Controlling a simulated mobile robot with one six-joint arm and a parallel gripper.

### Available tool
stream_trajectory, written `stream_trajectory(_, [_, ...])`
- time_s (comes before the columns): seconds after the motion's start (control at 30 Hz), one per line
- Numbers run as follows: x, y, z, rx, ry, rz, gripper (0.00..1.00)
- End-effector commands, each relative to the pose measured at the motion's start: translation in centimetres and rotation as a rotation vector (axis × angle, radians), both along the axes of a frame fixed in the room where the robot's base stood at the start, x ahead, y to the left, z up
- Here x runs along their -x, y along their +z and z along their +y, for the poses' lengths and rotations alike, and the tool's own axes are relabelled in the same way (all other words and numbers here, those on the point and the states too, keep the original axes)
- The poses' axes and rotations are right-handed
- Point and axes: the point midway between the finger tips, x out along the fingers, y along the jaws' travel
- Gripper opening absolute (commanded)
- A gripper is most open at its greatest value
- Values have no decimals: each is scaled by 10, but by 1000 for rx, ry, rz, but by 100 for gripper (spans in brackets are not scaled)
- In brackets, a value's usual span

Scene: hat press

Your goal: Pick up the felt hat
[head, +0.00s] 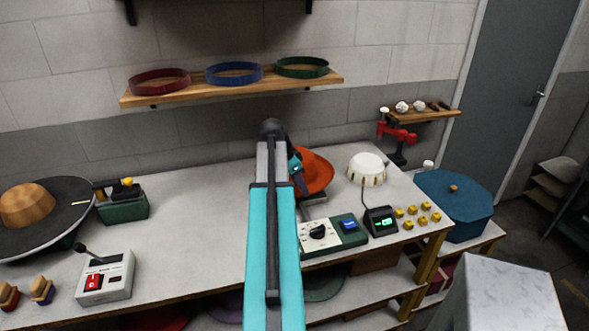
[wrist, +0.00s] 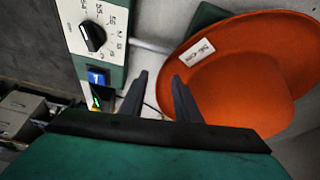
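The orange felt hat (head: 318,172) is at the back of the bench, partly hidden behind my arm. In the wrist view the hat (wrist: 235,75) fills the right side, with a white label on it. My gripper (head: 297,168) is at the hat's left side in the head view. In the wrist view my gripper (wrist: 160,78) has its two dark fingers apart. The hat's left brim edge shows between the fingers in the picture, and the right finger overlaps the hat. I cannot tell whether they touch.
A green control box (head: 335,232) with a dial stands in front of the hat. A white domed object (head: 367,169), a small display (head: 380,221) and several yellow blocks stand to the right. The bench centre-left is clear.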

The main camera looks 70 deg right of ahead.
Motion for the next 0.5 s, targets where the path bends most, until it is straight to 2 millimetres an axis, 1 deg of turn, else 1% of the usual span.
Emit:
stream_trajectory(0.23, [6,-17,-5,0,0,0,30])
stream_trajectory(0.5, [6,-21,-6,1,0,-1,30])
